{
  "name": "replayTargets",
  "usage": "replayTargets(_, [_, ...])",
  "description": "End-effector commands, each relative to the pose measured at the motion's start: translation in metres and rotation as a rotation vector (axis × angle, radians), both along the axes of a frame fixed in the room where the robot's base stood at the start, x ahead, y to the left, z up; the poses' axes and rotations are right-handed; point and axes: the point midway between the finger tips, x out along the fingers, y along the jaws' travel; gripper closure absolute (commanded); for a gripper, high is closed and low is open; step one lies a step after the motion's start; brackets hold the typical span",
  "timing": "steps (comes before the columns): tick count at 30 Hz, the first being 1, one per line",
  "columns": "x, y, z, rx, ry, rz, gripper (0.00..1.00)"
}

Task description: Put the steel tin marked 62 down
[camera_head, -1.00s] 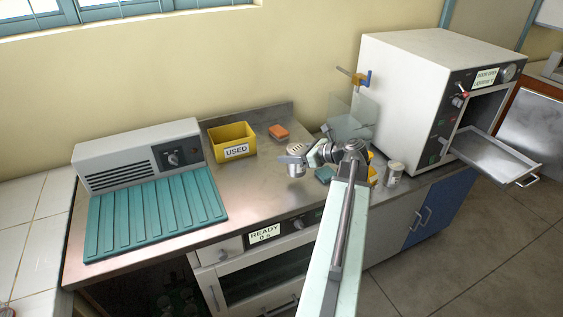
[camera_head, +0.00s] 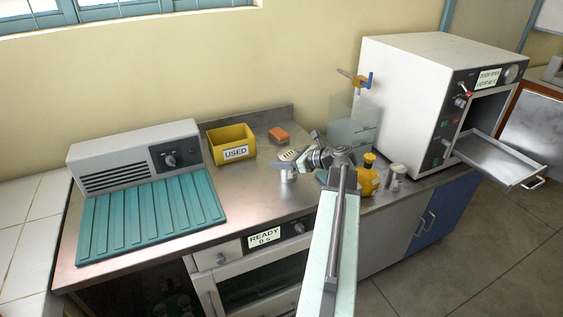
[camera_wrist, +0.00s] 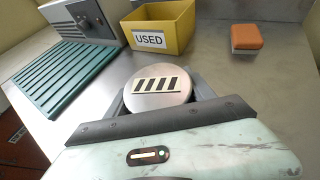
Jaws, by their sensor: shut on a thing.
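My gripper (camera_wrist: 158,85) is shut on a round steel tin (camera_wrist: 158,98), with one finger on each side of it. The tin's lid carries a pale label with dark bars; no number 62 is readable. In the head view the held tin (camera_head: 288,172) is upright over the metal counter, right of the yellow USED bin (camera_head: 231,146). I cannot tell whether its base touches the counter. A second steel tin (camera_head: 394,178) stands at the right, near the white oven.
A teal ribbed mat (camera_head: 150,218) lies before a grey unit at the left. An orange block (camera_head: 279,135) lies behind the tin. A yellow bottle (camera_head: 368,178) and a clear panel (camera_head: 352,130) are right of my arm. The oven's tray (camera_head: 500,160) sticks out. Counter left of the tin is clear.

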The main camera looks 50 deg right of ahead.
Motion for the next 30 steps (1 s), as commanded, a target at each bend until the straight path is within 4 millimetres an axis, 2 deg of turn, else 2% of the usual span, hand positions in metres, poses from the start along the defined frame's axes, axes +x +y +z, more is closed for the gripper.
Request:
replayTargets(1, [0.000, 0.000, -0.002, 0.000, 0.000, 0.000, 0.32])
replayTargets(3, [0.000, 0.000, -0.001, 0.000, 0.000, 0.000, 0.16])
replayTargets(11, [0.000, 0.000, -0.001, 0.000, 0.000, 0.001, 0.16])
replayTargets(14, [0.000, 0.001, 0.005, 0.000, 0.000, 0.001, 0.16])
replayTargets(17, [-0.015, -0.002, 0.012, 0.000, 0.000, -0.001, 0.16])
replayTargets(24, [-0.069, -0.013, 0.037, 0.000, -0.001, -0.002, 0.16])
replayTargets(30, [-0.100, -0.020, 0.048, 0.000, -0.001, -0.001, 0.16])
